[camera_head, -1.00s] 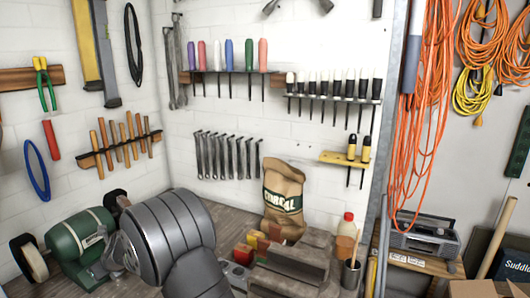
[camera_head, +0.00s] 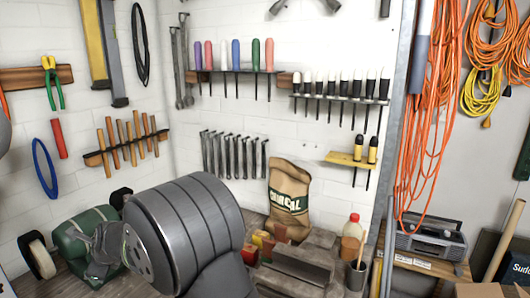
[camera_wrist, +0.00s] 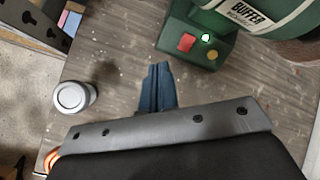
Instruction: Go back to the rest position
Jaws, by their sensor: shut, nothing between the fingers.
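My gripper (camera_wrist: 159,85) shows in the wrist view as two dark blue fingers pressed together, with nothing between them. It points over the wooden workbench (camera_wrist: 125,70). The green buffer (camera_wrist: 250,20), with a red button and a lit green one, stands beyond it at the upper right, apart from the fingers. In the head view my big grey arm link covers part of the bench and of the buffer (camera_head: 75,232). The fingers cannot be made out there.
A silver cylinder (camera_wrist: 72,97) stands left of my gripper. A paper charcoal sack (camera_head: 288,200), small coloured boxes and a red-capped bottle (camera_head: 352,232) stand at the back of the bench. Tools hang on the walls; orange cords (camera_head: 430,110) hang at right.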

